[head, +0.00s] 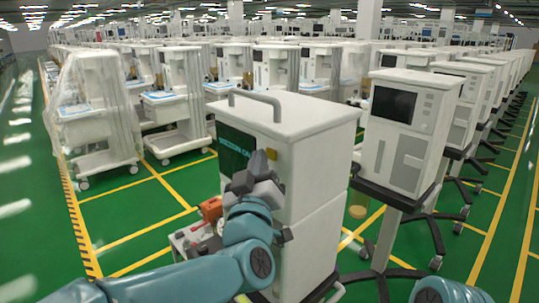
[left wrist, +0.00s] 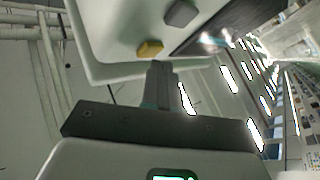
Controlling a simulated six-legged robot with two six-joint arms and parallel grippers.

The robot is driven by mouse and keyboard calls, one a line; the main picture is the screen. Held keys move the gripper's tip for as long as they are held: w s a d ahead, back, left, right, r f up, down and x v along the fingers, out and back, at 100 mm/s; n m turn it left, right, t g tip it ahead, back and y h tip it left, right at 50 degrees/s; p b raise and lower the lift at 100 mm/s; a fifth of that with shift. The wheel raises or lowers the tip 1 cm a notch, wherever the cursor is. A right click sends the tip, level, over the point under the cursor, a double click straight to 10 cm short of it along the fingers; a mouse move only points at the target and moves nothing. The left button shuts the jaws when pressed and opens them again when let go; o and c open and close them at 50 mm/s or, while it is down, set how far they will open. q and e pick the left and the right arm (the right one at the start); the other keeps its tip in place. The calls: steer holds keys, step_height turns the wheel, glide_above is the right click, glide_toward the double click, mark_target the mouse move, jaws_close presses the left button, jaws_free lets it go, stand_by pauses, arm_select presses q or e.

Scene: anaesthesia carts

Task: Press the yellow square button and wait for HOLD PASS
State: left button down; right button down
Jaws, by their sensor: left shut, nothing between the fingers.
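The yellow square button (head: 271,154) is on the front of the white cart unit (head: 312,160) in the head view, to the right of its dark screen (head: 236,149) with green text. The text is partly hidden and I cannot read it fully. My left gripper (head: 254,172) is shut and empty, just below and in front of the button. In the left wrist view the yellow button (left wrist: 150,48) lies just beyond the shut fingertips (left wrist: 160,66); I cannot tell whether they touch. A grey button (left wrist: 181,13) sits beside it. My right gripper is out of view.
Another white unit with a dark screen (head: 394,104) stands close on the right, on a wheeled base. Carts under clear covers (head: 98,110) stand at the left. A red item (head: 211,208) sits low near my left forearm. Green floor is free at the left.

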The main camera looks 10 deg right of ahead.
arm_select(q)
steer(key=shift+w+d, duration=0.3)
steer(key=shift+d, duration=0.15)
stand_by(0.6)
steer(key=shift+a, duration=0.1)
steer(key=shift+s+a+b, duration=0.55)
steer(key=shift+a+b, duration=0.1)
steer(key=shift+b, duration=0.05)
steer(key=shift+f, duration=0.1)
steer(key=s+a+b, duration=0.1)
steer(key=a, duration=0.1)
steer(key=s+a+b, duration=0.2)
stand_by(0.3)
